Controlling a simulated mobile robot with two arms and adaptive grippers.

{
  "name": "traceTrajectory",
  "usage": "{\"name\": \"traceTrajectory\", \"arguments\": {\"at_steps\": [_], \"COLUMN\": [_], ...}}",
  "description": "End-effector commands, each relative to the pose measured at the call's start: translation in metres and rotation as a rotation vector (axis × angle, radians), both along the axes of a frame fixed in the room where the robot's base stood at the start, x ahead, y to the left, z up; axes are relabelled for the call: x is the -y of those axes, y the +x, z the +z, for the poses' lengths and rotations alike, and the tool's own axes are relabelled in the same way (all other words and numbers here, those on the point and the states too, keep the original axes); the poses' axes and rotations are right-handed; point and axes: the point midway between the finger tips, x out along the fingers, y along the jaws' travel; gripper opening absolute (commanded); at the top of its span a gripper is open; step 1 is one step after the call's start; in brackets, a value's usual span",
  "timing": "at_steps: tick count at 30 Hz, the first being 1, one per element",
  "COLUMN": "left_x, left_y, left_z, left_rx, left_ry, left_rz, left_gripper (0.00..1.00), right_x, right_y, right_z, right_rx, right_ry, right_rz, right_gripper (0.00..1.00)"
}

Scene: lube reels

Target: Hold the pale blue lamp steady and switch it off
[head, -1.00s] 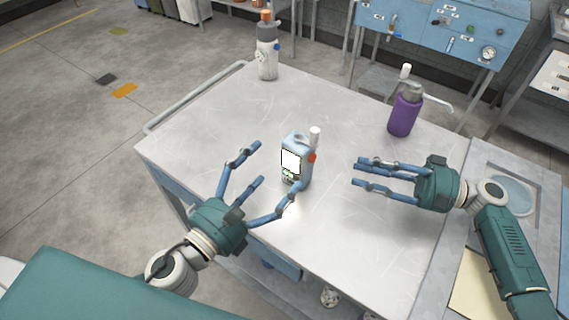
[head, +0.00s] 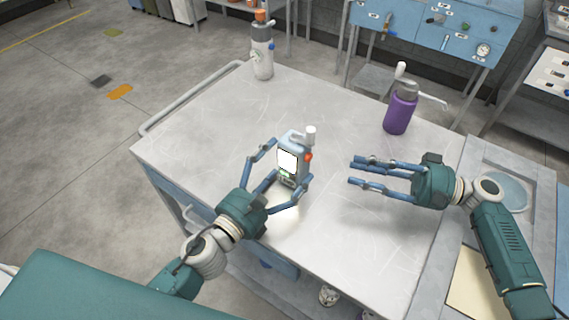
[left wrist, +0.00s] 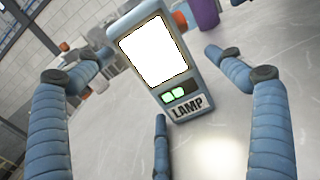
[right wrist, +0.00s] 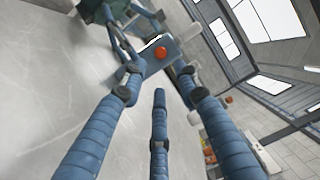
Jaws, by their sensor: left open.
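The pale blue lamp (head: 301,146) stands upright on the grey table (head: 365,235), its white panel lit and an orange-red button (head: 309,157) on its right side. In the left wrist view its panel and LAMP label (left wrist: 187,107) face me, with green lights above the label. My left gripper (head: 283,165) is open, its fingers around the lamp on both sides; I cannot tell whether any finger touches it. My right gripper (head: 352,170) is open and empty, to the right of the lamp, fingers pointing at it. The button also shows in the right wrist view (right wrist: 160,53).
A purple bottle (head: 400,112) with a pump top stands at the table's back right. A grey and white bottle with an orange cap (head: 261,58) stands at the far corner. A blue cabinet (head: 455,25) is behind. The table between the lamp and the bottles is clear.

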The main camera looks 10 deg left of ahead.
Motion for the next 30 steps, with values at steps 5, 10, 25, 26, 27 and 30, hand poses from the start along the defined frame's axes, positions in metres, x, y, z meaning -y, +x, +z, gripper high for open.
{"name": "traceTrajectory", "arguments": {"at_steps": [5, 10, 25, 26, 27, 30], "left_x": [0.0024, 0.0025, 0.0024, 0.0024, 0.0024, 0.0024], "left_y": [0.0069, 0.007, 0.0068, 0.0068, 0.0068, 0.0068], "left_z": [0.0002, 0.0, 0.0002, 0.0002, 0.0002, 0.0002], "left_rx": [-0.001, -0.001, -0.001, -0.001, -0.001, 0.0], "left_ry": [0.0, -0.001, -0.001, -0.001, -0.001, -0.001], "left_rz": [0.0, 0.001, 0.001, 0.001, 0.001, 0.001], "left_gripper": [0.93, 0.93, 0.3, 0.3, 0.3, 0.3], "right_x": [0.0, 0.0, 0.0, 0.0, 0.0, 0.0], "right_y": [0.0, 0.0, 0.0, 0.0, 0.0, 0.0], "right_z": [0.0, 0.0001, 0.0, 0.0001, 0.0001, 0.0001], "right_rx": [0.0, 0.0, 0.0, 0.0, 0.0, 0.0], "right_ry": [0.0, 0.0, 0.0, 0.0, 0.0, 0.0], "right_rz": [0.0, 0.0, 0.0, 0.0, 0.0, 0.0], "right_gripper": [0.31, 0.31, 0.07, 0.01, 0.0, 0.0]}}
